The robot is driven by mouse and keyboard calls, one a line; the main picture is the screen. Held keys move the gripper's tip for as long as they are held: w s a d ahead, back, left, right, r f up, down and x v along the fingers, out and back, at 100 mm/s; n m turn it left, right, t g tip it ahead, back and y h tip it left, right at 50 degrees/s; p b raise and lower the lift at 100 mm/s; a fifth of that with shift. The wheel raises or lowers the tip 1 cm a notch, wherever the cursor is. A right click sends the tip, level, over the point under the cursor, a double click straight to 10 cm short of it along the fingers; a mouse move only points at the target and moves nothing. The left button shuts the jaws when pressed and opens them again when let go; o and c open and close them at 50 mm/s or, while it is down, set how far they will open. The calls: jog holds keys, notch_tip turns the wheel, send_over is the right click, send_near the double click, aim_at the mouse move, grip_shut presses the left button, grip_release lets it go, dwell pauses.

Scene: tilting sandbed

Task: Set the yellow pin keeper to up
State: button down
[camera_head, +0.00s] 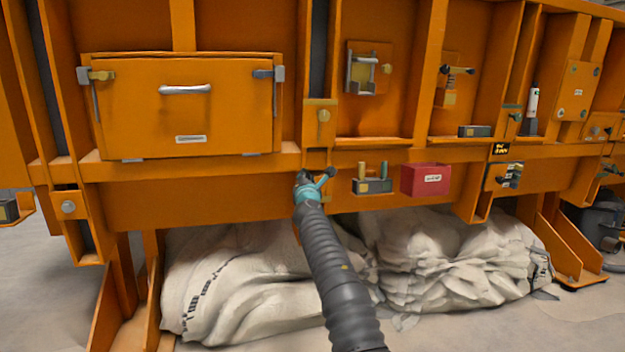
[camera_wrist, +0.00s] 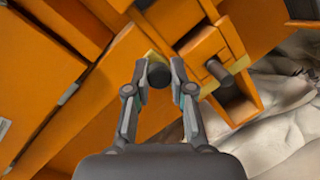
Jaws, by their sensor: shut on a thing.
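My gripper (camera_wrist: 159,70) has its two fingers on either side of a dark round knob (camera_wrist: 158,75) in the wrist view. A small yellow piece (camera_wrist: 152,56), which looks like the pin keeper, shows just behind the knob and is partly hidden by it. In the head view my gripper (camera_head: 316,182) is at the lower beam of the orange frame, below a bracket with a yellowish round part (camera_head: 323,115). There my arm hides most of what it holds, and I cannot tell the keeper's position.
In the wrist view, an orange block with another dark peg (camera_wrist: 218,70) stands close to the right. In the head view, a small box with two pegs (camera_head: 372,186) and a red box (camera_head: 426,180) are right of my gripper. White sacks (camera_head: 450,262) lie below.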

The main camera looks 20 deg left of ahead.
jog(key=shift+f, duration=0.3)
jog(key=c, duration=1)
grip_release()
jog(key=shift+r, duration=0.15)
jog(key=shift+r, duration=0.1)
